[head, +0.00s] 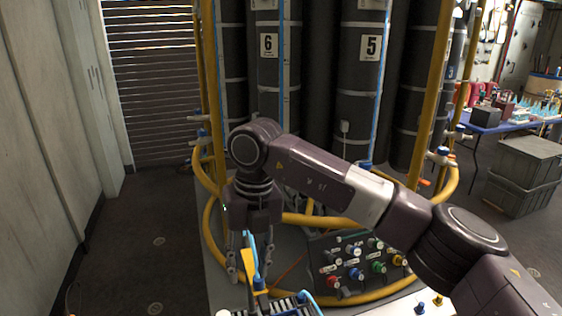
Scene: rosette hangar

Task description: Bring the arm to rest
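My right arm (320,182) comes in from the lower right and bends down at its wrist left of the picture's middle. My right gripper (249,270) points down in front of the rosette's lower yellow ring. Its fingers look spread. A yellow piece (249,264) and a blue tube show in the gap between them, and I see no finger touching either. My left gripper is not in view.
Tall dark cylinders numbered 6 (268,80) and 5 (360,85) stand inside yellow rails (434,90) close behind my arm. A panel with coloured knobs (355,262) sits below my forearm. Grey crates (522,175) stand at right. The floor at left (150,215) is clear.

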